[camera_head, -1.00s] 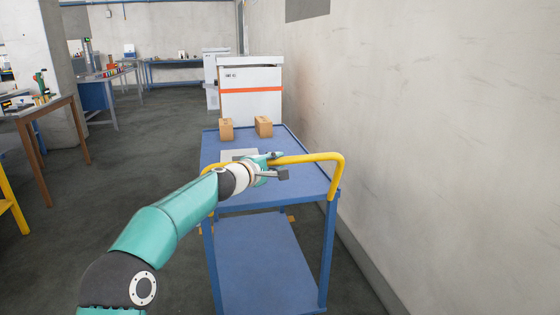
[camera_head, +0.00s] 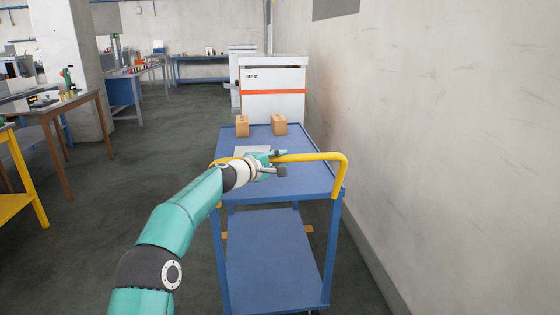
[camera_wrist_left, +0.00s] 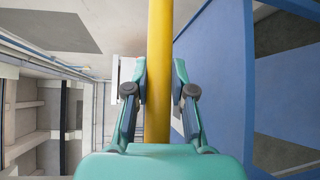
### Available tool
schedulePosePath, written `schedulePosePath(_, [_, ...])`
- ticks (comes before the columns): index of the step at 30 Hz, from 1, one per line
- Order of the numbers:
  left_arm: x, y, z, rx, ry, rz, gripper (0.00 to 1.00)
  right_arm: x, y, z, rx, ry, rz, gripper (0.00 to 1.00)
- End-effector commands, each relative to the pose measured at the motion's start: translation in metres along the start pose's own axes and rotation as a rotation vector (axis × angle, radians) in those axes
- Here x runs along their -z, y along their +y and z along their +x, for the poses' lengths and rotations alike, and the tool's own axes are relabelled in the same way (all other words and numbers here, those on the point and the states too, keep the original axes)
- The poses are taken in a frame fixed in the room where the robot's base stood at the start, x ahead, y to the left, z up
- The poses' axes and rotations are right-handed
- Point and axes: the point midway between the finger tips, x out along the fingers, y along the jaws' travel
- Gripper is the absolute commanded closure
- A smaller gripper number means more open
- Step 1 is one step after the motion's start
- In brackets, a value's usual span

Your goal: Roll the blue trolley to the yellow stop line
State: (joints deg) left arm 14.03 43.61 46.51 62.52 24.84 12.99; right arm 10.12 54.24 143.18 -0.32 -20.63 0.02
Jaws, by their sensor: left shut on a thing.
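The blue trolley (camera_head: 307,177) stands in front of me, with a flat top and a lower shelf. Its yellow handle (camera_head: 325,156) runs across the near end. My left gripper (camera_head: 279,163) is shut on this handle. In the left wrist view the fingers of my left gripper (camera_wrist_left: 158,92) lie on both sides of the yellow handle (camera_wrist_left: 158,35). Small orange-yellow patches (camera_head: 309,229) show low beside the trolley; I cannot tell whether they belong to the stop line. My right gripper is not in view.
Two brown boxes (camera_head: 279,125) and a pale flat sheet lie on the trolley top. A white cabinet (camera_head: 273,75) with an orange stripe stands beyond it. A concrete wall (camera_head: 440,140) runs close on the right. The floor (camera_head: 150,170) to the left is open, with tables farther left.

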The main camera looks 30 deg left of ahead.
Motion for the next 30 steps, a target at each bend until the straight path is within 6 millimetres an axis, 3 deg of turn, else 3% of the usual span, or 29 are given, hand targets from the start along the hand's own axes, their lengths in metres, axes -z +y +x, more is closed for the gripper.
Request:
schedulePosePath(5, [-0.003,-0.005,-0.002,0.009,-0.014,-0.003,1.00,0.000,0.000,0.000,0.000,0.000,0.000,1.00])
schedulePosePath(6, [-0.002,-0.005,-0.003,0.009,-0.013,-0.004,0.73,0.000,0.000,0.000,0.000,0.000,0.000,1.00])
schedulePosePath(10, [0.001,-0.004,-0.005,0.007,-0.007,-0.004,0.52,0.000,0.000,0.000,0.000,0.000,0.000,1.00])
schedulePosePath(23, [0.006,-0.002,-0.010,0.004,0.002,-0.005,0.51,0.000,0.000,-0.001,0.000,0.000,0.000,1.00])
schedulePosePath(30, [0.007,-0.001,-0.031,0.003,0.003,-0.006,0.51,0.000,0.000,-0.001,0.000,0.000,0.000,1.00])
